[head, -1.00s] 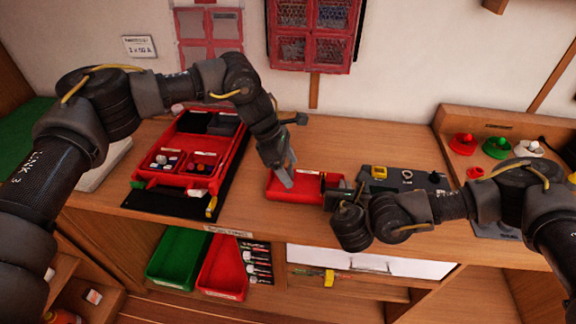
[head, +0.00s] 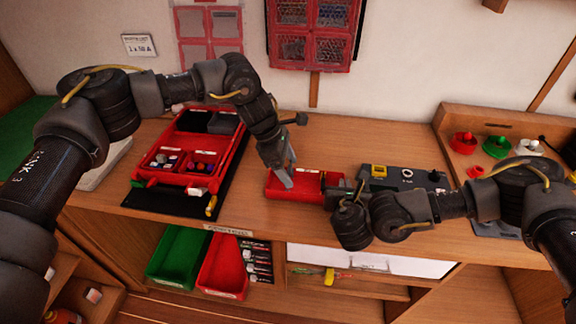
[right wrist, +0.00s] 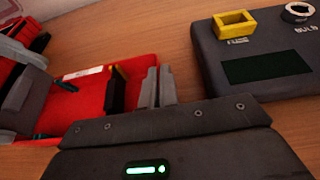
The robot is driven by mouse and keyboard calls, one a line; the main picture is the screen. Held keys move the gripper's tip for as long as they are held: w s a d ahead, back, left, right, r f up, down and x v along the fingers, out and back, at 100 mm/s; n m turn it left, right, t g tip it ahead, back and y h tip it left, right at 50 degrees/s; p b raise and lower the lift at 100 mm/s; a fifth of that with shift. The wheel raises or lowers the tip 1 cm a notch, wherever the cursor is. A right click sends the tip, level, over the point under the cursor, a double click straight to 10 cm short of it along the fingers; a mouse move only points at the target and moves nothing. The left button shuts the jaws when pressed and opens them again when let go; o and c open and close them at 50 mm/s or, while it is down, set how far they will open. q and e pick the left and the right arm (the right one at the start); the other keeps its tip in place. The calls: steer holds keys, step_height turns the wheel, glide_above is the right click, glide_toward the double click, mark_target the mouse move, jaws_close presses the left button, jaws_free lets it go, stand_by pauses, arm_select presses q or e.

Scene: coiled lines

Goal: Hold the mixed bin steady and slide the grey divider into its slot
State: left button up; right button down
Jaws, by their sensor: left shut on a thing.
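The small red bin (head: 308,196) lies on the wooden bench in the middle of the head view and also shows in the right wrist view (right wrist: 95,120). My left gripper (head: 286,178) is shut on the bin's left part; its fingertips hide the exact contact. A thin dark upright plate, seemingly the divider (right wrist: 116,90), stands inside the bin near its right end, with a brownish top edge. It also shows in the head view (head: 322,182). My right gripper (right wrist: 159,88) is just right of this plate, its grey fingers close together with nothing visible between them.
A dark board (right wrist: 255,62) with a yellow block (right wrist: 235,25) and a ring lies to the right. A larger red tray (head: 226,168) with compartments lies on the left. Green (head: 178,258) and red (head: 222,266) bins sit below the bench. Bare bench lies behind the small bin.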

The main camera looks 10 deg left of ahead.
arm_select(q)
steer(key=shift+f, duration=0.95)
stand_by(0.6)
steer(key=o, duration=1)
steer(key=shift+o, duration=0.2)
steer(key=shift+r, duration=0.1)
steer(key=shift+r, duration=2.2)
